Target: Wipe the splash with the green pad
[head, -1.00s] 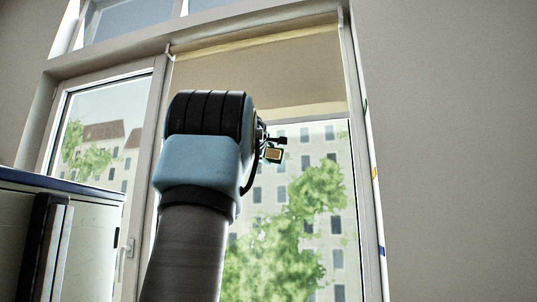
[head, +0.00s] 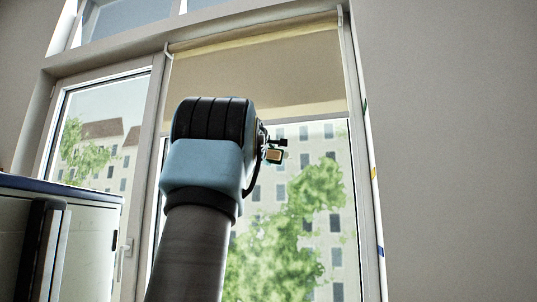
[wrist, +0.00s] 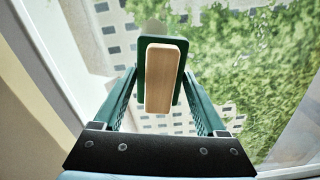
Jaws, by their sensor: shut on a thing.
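The green pad (wrist: 150,45) with a pale wooden block (wrist: 163,78) as its handle is in the wrist view. My gripper (wrist: 160,88) has its green fingers on both sides of the wooden block and is shut on it. The pad's face points away from me, toward the window glass (wrist: 240,60). A faint pale round patch (wrist: 154,27) shows on the glass just beyond the pad's top edge; it may be the splash. I cannot tell whether the pad touches the glass.
A tall window (head: 290,220) with a partly lowered beige blind (head: 260,75) fills the middle of the head view. A white cabinet (head: 90,235) stands at lower left. A plain grey wall (head: 450,150) is on the right, beside the window frame (head: 362,150).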

